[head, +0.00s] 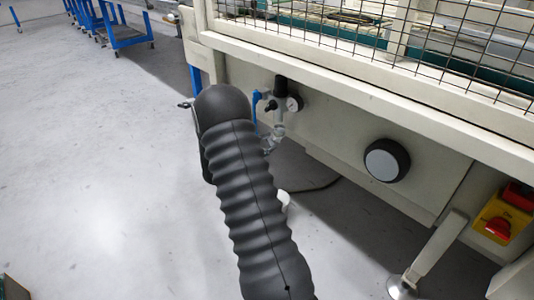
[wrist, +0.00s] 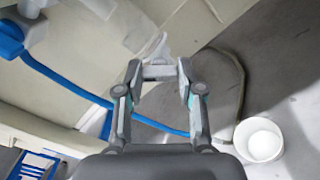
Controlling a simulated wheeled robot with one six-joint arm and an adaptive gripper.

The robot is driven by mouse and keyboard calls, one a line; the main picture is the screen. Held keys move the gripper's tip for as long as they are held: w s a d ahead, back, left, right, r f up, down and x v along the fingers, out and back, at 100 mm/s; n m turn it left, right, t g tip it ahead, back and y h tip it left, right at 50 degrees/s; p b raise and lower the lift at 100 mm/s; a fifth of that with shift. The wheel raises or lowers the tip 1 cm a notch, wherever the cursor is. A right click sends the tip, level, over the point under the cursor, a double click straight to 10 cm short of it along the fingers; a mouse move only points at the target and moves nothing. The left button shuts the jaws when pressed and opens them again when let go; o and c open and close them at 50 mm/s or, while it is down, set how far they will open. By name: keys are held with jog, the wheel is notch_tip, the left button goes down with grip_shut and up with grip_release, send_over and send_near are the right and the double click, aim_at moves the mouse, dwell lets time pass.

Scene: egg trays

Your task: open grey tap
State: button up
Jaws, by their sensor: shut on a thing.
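The grey tap (head: 271,140) shows in the head view below the gauge assembly on the machine's side, partly behind my arm. In the wrist view my gripper (wrist: 159,68) has its two fingers on either side of a light grey piece of the tap (wrist: 158,73), and it is shut on it. How the fingers press on it is hard to make out. In the head view my gripper is hidden behind my dark ribbed arm.
A blue hose (wrist: 65,80) runs close beside the fingers. A white bucket (wrist: 240,140) stands on the floor at right.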

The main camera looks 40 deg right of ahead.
jog(key=m+b, duration=0.1)
jog(key=m, duration=0.7)
jog(key=shift+m, duration=0.7)
jog(key=o, duration=1.1)
jog(key=shift+o, duration=0.2)
jog(key=a, duration=1.2)
jog(key=shift+s, duration=0.45)
